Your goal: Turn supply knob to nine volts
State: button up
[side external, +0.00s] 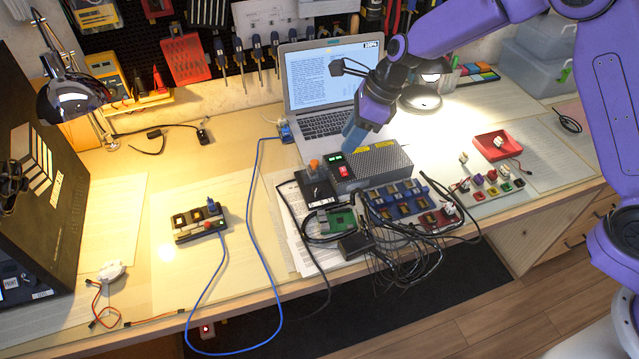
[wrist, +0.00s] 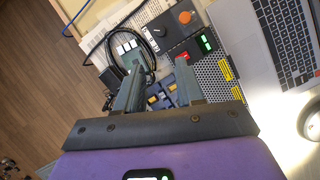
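The supply is a grey perforated box (side external: 378,164) with a green lit display (side external: 335,158) and a red switch (side external: 343,171). An orange knob (side external: 313,165) stands on a small black box (side external: 317,187) at its left end. In the wrist view the orange knob (wrist: 185,17) is near the top, beyond my fingertips, by the green display (wrist: 207,42). Any volt markings are too small to read. My gripper (side external: 350,146) hangs above the left part of the supply, to the right of the knob. In the wrist view its fingers (wrist: 158,78) are apart with nothing held.
A laptop (side external: 330,85) stands behind the supply. Blue modules (side external: 395,200), a green board (side external: 340,220) and a tangle of black cables (side external: 400,255) lie in front. A red tray (side external: 497,145) is to the right.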

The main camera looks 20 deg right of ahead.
aim_at(317, 188)
jog(key=x, duration=1.7)
jog(key=shift+w+a, duration=0.15)
jog(key=shift+c, duration=0.3)
grip_shut()
